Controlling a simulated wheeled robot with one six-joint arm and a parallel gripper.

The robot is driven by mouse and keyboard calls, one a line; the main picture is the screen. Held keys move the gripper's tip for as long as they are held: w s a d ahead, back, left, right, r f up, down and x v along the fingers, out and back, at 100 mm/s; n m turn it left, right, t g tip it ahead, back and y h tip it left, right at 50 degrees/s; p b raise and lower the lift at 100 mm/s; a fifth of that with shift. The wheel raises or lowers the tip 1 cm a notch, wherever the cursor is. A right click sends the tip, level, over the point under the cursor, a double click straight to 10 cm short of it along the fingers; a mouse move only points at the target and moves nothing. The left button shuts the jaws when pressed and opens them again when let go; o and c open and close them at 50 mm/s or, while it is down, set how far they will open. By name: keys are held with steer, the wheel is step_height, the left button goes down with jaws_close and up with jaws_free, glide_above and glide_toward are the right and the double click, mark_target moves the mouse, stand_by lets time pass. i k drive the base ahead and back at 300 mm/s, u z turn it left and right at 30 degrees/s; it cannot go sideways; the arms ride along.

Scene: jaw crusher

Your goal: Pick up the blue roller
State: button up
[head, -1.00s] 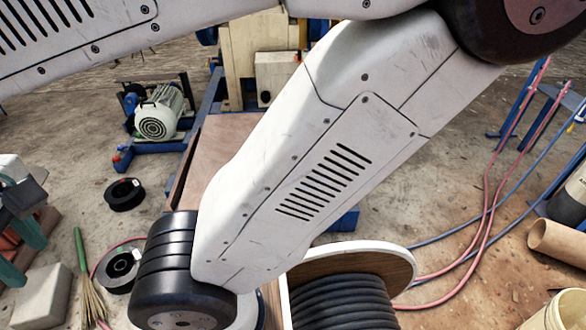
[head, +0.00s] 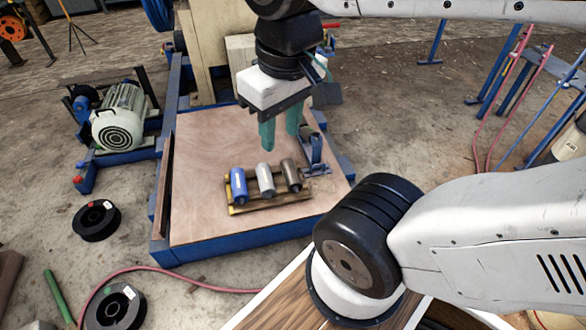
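The blue roller (head: 238,186) lies at the left end of a small wooden rack (head: 270,205) on the brown board of the crusher's base. A light grey roller (head: 265,180) and a darker brown-grey roller (head: 291,175) lie to its right in the same rack. My gripper (head: 280,136) hangs above and behind the rack, with its two green fingers pointing down. The fingers are spread apart with nothing seen between them. It is apart from the blue roller, up and to the right of it in the picture.
The board (head: 205,215) has a raised blue frame (head: 225,244). A blue metal bracket (head: 316,155) stands right of the rack. An electric motor (head: 120,120) and black spools (head: 96,220) are at left. The board around the rack's left side is clear.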

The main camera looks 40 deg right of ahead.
mark_target(237, 177)
steer(key=z, duration=0.45)
steer(key=i, duration=1)
steer(key=u, duration=0.05)
